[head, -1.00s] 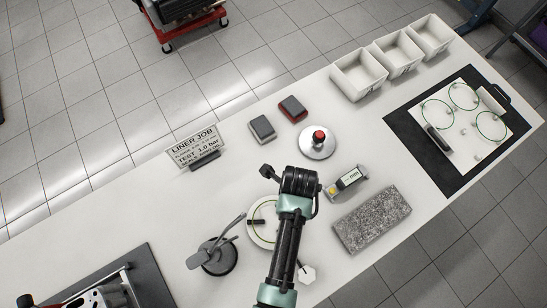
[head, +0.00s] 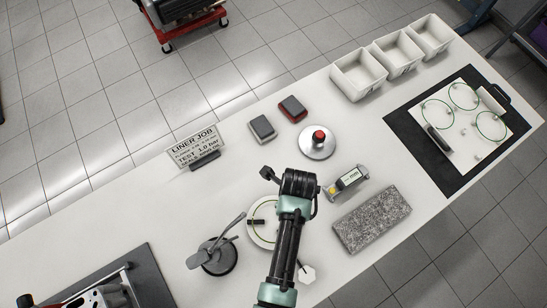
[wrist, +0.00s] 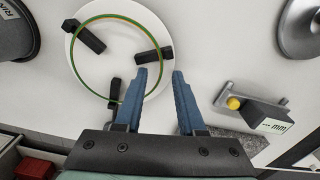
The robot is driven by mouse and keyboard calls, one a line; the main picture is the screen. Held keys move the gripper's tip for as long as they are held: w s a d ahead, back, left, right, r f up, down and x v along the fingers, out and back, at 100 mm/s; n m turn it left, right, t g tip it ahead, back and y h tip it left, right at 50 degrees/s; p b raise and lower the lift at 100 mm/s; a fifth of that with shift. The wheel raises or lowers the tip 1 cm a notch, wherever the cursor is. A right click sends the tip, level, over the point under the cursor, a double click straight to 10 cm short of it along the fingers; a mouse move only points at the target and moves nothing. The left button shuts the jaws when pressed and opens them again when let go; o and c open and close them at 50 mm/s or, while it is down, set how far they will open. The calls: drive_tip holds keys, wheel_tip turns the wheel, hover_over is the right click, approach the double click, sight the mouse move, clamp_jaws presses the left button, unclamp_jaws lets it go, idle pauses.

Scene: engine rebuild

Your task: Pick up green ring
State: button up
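A thin green ring with an orange inner edge (wrist: 75,72) lies on a round white plate (wrist: 107,40) in the wrist view, with several black blocks around its rim. In the head view the ring (head: 251,230) and plate are partly hidden by my arm. My gripper (wrist: 169,72) is open and empty, its two blue fingers a short gap apart. The left finger overlaps the plate's lower right edge and covers part of the ring in the picture; I cannot tell if it touches. In the head view the fingers are hidden.
Several more green rings lie on a white board (head: 463,130) at right. White bins (head: 358,75) stand behind; the table's left middle is clear.

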clamp_jaws()
idle(0.3)
drive_tip(key=shift+r, duration=0.1)
